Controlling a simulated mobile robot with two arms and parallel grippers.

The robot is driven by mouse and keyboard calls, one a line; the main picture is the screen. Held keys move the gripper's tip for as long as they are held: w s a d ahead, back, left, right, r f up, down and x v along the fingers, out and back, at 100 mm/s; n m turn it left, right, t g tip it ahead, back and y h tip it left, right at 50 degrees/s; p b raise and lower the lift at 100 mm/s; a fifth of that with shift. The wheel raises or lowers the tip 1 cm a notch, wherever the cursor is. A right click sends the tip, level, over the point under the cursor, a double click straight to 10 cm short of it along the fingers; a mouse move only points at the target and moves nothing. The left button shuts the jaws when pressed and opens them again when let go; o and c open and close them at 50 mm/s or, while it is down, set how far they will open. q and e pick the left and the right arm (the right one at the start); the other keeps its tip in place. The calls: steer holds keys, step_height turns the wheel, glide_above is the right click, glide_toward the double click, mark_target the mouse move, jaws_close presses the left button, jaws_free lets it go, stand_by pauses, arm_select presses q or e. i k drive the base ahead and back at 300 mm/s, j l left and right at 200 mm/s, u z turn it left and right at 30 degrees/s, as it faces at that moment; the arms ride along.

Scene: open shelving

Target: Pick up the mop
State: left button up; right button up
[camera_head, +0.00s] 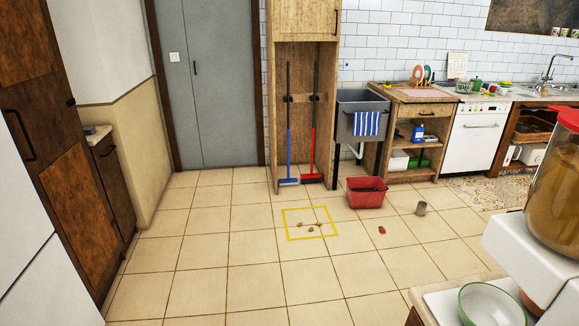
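Two long-handled tools stand upright in the open tall wooden cabinet (307,20) at the back middle. The left one has a blue lower handle and a blue and pale flat head (289,181); it looks like the mop. The right one has a red lower handle and a red head (312,178) with dark bristles; it looks like a broom. Both lean near dark holders on the cabinet's back wall, and both heads are at the cabinet's bottom. Neither of my grippers is in view.
A yellow square outline (290,239) on the tiles holds several brown bits. A red bin (366,193) stands right of the cabinet's front, with a metal can (421,208) and another brown bit (382,230) nearby. A counter with a bowl (490,305) fills the lower right. The floor left of the outline is clear.

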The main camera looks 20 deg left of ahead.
mark_target(287, 182)
steer(key=i+j+z, duration=0.15)
steer(key=i+j, duration=0.8)
steer(key=i, duration=0.35)
steer(key=i+j+z, duration=0.1)
steer(key=i+j, duration=1)
steer(key=i, duration=0.15)
steer(key=i+j+z, duration=0.15)
steer(key=i+j, duration=1.05)
steer(key=i+j+z, duration=0.1)
steer(key=i+j, duration=1.05)
steer(key=j, duration=0.15)
steer(key=i+l+u, duration=0.25)
steer(key=u, duration=0.45)
